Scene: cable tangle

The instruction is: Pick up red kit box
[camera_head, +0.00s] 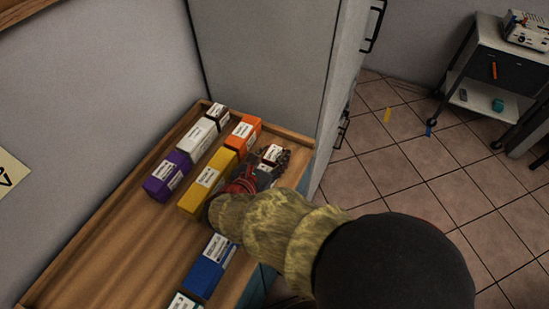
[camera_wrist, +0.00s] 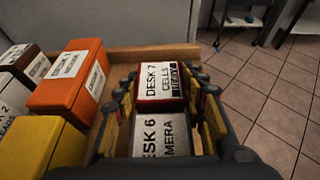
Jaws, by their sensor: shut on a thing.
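The red kit box (camera_wrist: 160,100), with a white label reading "DESK 7 CELLS", sits between the fingertips of my gripper (camera_wrist: 162,85) in the wrist view. The gripper is shut on it, one finger along each side. A grey box (camera_wrist: 185,148) labelled "DESK 6" lies just nearer, also between the fingers' lower parts. In the head view, the red box (camera_head: 272,155) shows at the shelf's right side. My arm hides most of the gripper there, and I cannot tell whether the box is lifted.
Orange (camera_head: 243,134), yellow (camera_head: 208,183), purple (camera_head: 167,175), white (camera_head: 196,140) and blue (camera_head: 210,265) boxes stand on the wooden surface (camera_head: 125,235). A grey cabinet (camera_head: 265,60) rises behind. Tiled floor (camera_head: 400,150) lies to the right, with a cart (camera_head: 490,60) beyond.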

